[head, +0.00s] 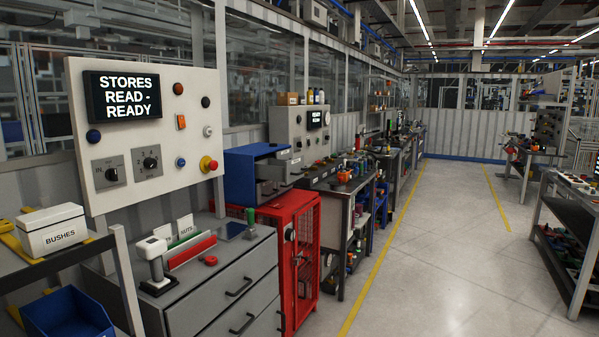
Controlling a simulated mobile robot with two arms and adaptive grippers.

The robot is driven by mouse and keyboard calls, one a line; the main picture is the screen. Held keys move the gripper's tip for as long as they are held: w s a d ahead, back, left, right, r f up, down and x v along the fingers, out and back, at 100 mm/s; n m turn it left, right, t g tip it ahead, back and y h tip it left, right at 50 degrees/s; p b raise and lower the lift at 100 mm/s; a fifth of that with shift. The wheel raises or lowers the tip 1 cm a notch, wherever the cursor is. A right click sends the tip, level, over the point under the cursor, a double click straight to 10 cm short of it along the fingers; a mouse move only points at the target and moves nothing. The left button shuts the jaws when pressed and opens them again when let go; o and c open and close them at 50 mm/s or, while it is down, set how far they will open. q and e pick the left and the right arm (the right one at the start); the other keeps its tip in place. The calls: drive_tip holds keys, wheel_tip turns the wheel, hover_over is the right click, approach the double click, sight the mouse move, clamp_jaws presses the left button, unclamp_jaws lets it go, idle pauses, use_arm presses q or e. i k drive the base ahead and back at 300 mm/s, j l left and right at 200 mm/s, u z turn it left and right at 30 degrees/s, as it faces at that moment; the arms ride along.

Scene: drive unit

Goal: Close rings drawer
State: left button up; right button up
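A small blue cabinet (240,178) with grey drawers stands on top of the red mesh cage, left of centre. An upper grey drawer (280,168) sticks out of its front to the right. A lower grey drawer (268,188) also shows at its front; I cannot tell how far out it is. No label reading "rings" can be made out, so I cannot tell which drawer is the rings drawer. Neither of my grippers is in view.
A grey drawer cabinet (228,296) with black handles stands in the left foreground under a switch panel (140,185). A red mesh cage (300,262) stands beside it. A white BUSHES box (52,231) is at far left. The aisle floor (440,260) at right is clear.

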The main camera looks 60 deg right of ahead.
sight(286, 171)
drive_tip(key=z, duration=2.05)
drive_tip(key=i+l, duration=0.1)
drive_tip(key=i, duration=0.7)
drive_tip(key=i+l+u, duration=0.1)
drive_tip(key=i, duration=0.7)
